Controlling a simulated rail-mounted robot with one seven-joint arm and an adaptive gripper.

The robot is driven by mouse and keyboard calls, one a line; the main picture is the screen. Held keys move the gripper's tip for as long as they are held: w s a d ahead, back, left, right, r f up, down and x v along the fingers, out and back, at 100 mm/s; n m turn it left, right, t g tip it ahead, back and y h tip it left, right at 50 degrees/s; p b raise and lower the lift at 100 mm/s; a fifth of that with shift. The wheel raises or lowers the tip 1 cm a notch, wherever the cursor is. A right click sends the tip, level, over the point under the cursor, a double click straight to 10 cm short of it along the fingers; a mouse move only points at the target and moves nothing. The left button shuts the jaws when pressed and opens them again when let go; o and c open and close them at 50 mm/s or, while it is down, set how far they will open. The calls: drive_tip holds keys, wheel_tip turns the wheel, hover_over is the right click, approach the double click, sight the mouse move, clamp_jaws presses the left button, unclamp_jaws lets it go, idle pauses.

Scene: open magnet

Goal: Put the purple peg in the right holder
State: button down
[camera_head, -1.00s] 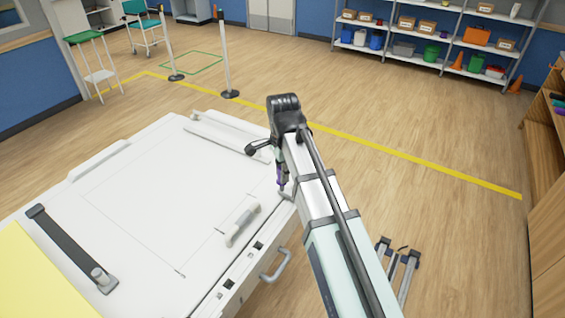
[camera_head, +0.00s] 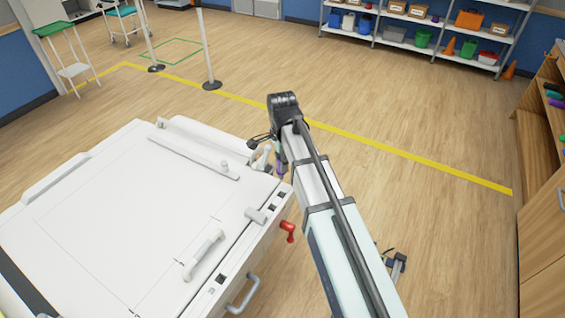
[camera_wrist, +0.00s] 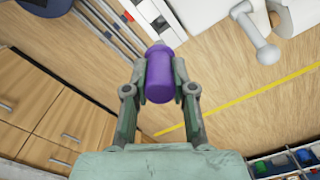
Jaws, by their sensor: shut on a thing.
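My gripper (camera_wrist: 159,74) is shut on the purple peg (camera_wrist: 160,80), which sits between its two fingers in the wrist view. In the head view the purple peg (camera_head: 280,168) shows partly, below my gripper (camera_head: 273,150), near the far right corner of the white table (camera_head: 110,220). Small dark square sockets (camera_head: 283,194) line the table's right edge. I cannot tell which part is the right holder.
A red handle (camera_head: 288,231) and a grey metal handle (camera_head: 243,294) stick out from the table's right side. A white knobbed part (camera_wrist: 266,52) is near the peg in the wrist view. Wooden cabinets (camera_head: 543,170) stand at the right. Open floor lies between.

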sight(282, 179)
drive_tip(key=shift+f+b, duration=2.2)
drive_tip(key=shift+f, duration=1.8)
drive_tip(key=shift+f+b, duration=0.75)
drive_tip(key=shift+f, duration=1.25)
drive_tip(key=c, duration=0.9)
unclamp_jaws()
